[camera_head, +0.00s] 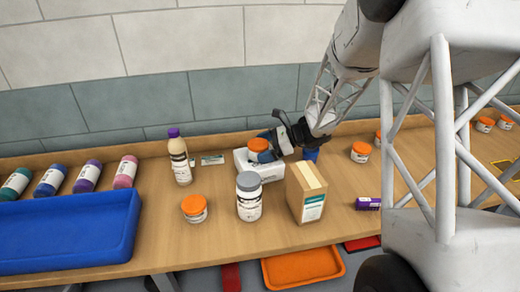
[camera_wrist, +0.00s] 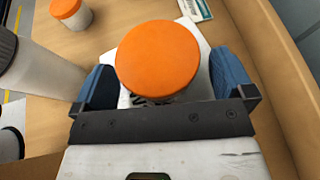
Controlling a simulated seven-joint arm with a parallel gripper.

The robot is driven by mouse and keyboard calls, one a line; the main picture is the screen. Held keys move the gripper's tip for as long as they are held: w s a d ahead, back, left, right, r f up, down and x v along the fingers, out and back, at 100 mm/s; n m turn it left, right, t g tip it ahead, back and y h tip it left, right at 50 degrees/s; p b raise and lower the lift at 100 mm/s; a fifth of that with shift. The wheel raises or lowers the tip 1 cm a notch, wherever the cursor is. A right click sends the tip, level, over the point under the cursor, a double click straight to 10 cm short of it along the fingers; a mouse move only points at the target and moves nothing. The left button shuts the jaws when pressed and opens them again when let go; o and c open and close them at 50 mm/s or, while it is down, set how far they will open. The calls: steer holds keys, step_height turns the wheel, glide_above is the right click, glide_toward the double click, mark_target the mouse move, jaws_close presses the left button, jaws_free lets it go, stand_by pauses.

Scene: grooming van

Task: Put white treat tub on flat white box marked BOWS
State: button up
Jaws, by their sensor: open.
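A white tub with an orange lid (camera_head: 258,145) stands on a flat white box (camera_head: 268,174) near the wall; the small lettering on the box's front is not clearly readable. In the wrist view the tub's orange lid (camera_wrist: 157,58) sits between my gripper's two blue fingers, and the white box (camera_wrist: 196,32) shows beneath it. My gripper (camera_head: 268,147) is open around the tub, with a finger on either side. In the wrist view my gripper (camera_wrist: 165,80) shows gaps beside the lid. The tub's lower side is mostly hidden.
Other orange-lidded tubs (camera_head: 194,208) (camera_head: 361,152), a grey-lidded jar (camera_head: 249,197), a brown carton (camera_head: 306,192) and a purple-capped bottle (camera_head: 179,157) stand close around. A blue tray (camera_head: 70,232) fills the left.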

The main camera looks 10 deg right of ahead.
steer(key=v, duration=1)
steer(key=shift+d+r, duration=0.2)
steer(key=shift+d, duration=0.1)
steer(key=shift+s, duration=0.1)
stand_by(0.3)
steer(key=s+a+r+n+g+h, duration=0.1)
steer(key=s+a+r+n+h, duration=0.25)
steer(key=s+r+n, duration=0.35)
steer(key=s+a+r+n+g+h, duration=0.1)
steer(key=s+a+r+n+h, duration=0.25)
steer(key=s, duration=0.55)
steer(key=s+r+n+t+h, duration=0.3)
steer(key=s+r+n, duration=0.2)
steer(key=s, duration=0.6)
steer(key=s+r+n+t+h, duration=0.25)
steer(key=s+r+n, duration=0.2)
steer(key=s, duration=0.65)
step_height(320, 180, down, 9)
steer(key=w+g+h, duration=0.1)
steer(key=g, duration=0.2)
steer(key=shift+m, duration=0.3)
